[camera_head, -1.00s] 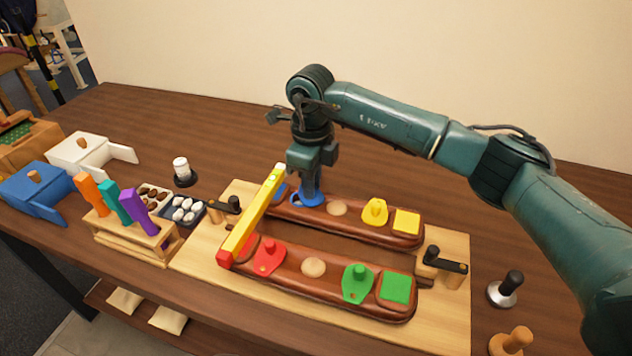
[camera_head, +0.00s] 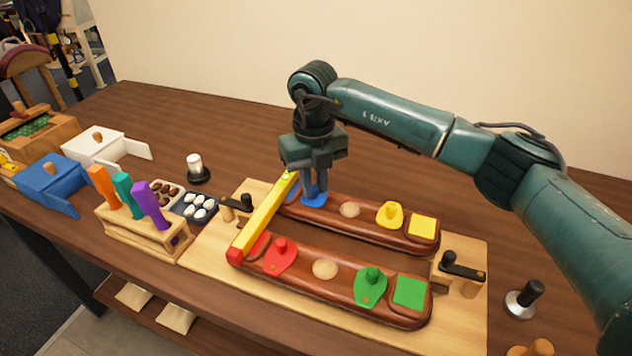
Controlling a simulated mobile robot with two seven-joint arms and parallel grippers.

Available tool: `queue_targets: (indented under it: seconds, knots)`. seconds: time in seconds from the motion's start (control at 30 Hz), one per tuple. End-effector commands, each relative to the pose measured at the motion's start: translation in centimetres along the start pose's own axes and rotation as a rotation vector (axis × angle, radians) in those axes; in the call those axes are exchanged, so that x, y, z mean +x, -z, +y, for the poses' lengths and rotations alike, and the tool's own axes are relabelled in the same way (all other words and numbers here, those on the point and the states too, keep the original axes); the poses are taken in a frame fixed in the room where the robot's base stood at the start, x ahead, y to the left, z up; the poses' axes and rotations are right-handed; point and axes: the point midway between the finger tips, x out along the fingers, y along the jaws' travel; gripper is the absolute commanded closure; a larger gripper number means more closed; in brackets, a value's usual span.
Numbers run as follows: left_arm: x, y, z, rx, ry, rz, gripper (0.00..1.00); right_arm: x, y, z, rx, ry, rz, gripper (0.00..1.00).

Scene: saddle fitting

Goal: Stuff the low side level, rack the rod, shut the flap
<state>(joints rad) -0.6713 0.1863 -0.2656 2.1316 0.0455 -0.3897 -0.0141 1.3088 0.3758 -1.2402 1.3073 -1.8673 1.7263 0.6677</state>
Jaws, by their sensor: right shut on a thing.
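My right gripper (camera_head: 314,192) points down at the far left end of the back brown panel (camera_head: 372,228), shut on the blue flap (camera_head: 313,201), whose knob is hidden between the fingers. A yellow flap (camera_head: 389,214) is on the same panel. The front panel (camera_head: 325,290) has a red flap (camera_head: 281,256) and a green flap (camera_head: 370,288). A yellow bar with a red end (camera_head: 266,214) lies across the left ends of both panels, beside the gripper. A wooden rack (camera_head: 150,236) holds orange, teal and purple handled pieces upright. My left gripper is out of view.
Black-handled clamps stand at the left (camera_head: 238,203) and right (camera_head: 460,268) of the wooden board (camera_head: 470,325). Trays of brown (camera_head: 165,190) and white pieces (camera_head: 198,207) sit left of it. Blue (camera_head: 50,180) and white (camera_head: 93,147) boxes stand further left. The back table is clear.

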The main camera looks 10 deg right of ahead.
Motion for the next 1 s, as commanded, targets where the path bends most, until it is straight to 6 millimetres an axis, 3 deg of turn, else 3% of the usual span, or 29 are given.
queue_targets:
  seconds: [0.53, 0.57, 0.6, 0.8, 1.0]
  knots:
    - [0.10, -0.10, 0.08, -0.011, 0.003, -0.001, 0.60, 0.01, -0.08, 0.09, 0.025, -0.001, -0.001, 1.00]
    - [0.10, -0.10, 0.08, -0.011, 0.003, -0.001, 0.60, 0.01, -0.08, 0.09, 0.025, -0.001, -0.001, 0.82]
    - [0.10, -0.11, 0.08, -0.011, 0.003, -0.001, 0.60, 0.00, -0.08, 0.10, 0.025, -0.001, -0.001, 0.78]
    - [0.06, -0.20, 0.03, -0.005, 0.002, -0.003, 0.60, 0.00, -0.08, 0.08, 0.024, 0.000, 0.000, 0.62]
    - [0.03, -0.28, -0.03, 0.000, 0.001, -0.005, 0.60, -0.01, -0.07, 0.06, 0.024, 0.000, 0.000, 0.61]
